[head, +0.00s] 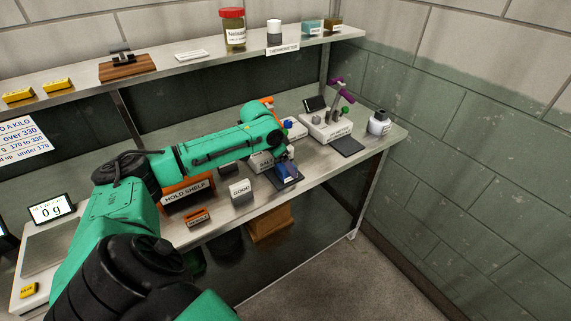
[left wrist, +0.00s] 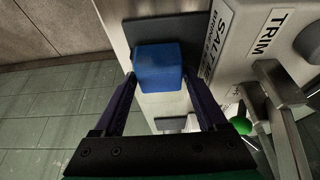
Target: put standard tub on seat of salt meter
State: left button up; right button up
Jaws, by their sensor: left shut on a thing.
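A small blue tub (head: 288,170), taken as the standard tub, is held by my left gripper (head: 289,166). In the left wrist view the blue tub (left wrist: 158,66) sits between the two dark fingers of the gripper (left wrist: 160,80), which are shut on it. The white salt meter (head: 262,162) stands on the bench beside it; its SALT and TRIM labels show on its body (left wrist: 240,60). A dark flat pad (left wrist: 190,30) in front of the meter, its seat, lies under or behind the tub. I cannot tell whether they touch. My right gripper is not in view.
A second white instrument (head: 325,127) with a purple lever and dark pad stands to the right, with a white bottle (head: 378,122) beyond. A small label block (head: 241,190) and the hold shelf (head: 187,195) lie left. The bench's front edge is close.

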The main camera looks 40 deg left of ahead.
pick_arm(q)
jog(key=o, duration=1.4)
jog(key=b+v, duration=0.1)
jog(key=v, duration=1.1)
jog(key=shift+b, duration=0.35)
jog(key=shift+d+r, duration=0.1)
